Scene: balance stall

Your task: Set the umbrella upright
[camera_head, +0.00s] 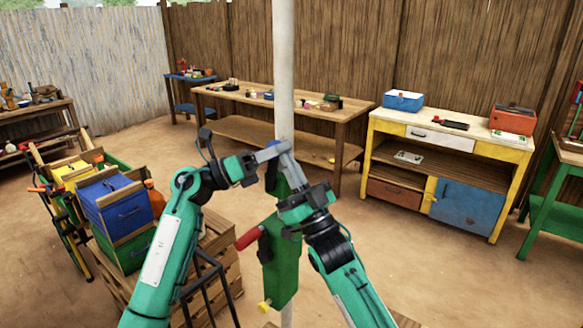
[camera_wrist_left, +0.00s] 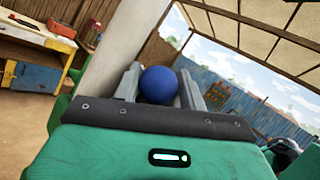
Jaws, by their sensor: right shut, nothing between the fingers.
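The pale pole (camera_head: 284,60), which I take to be the umbrella's, runs up out of the head view and looks near upright. A green housing (camera_head: 283,262) with a red grip (camera_head: 249,238) and a yellow knob (camera_head: 264,306) is on it. My left gripper (camera_head: 272,152) is at the pole, above the housing. In the left wrist view its fingers close around a blue ball (camera_wrist_left: 158,85), beside the pole (camera_wrist_left: 125,40). My right gripper (camera_head: 287,165) is shut and empty, right by the left one. The umbrella's canopy is out of the head view.
Wooden crates (camera_head: 215,240) and blue and green boxes (camera_head: 115,203) stand at the left. A workbench (camera_head: 335,115) and a yellow-framed cabinet (camera_head: 450,150) line the back fence. A green table (camera_head: 560,210) is at the right. Bare ground is clear right of the pole.

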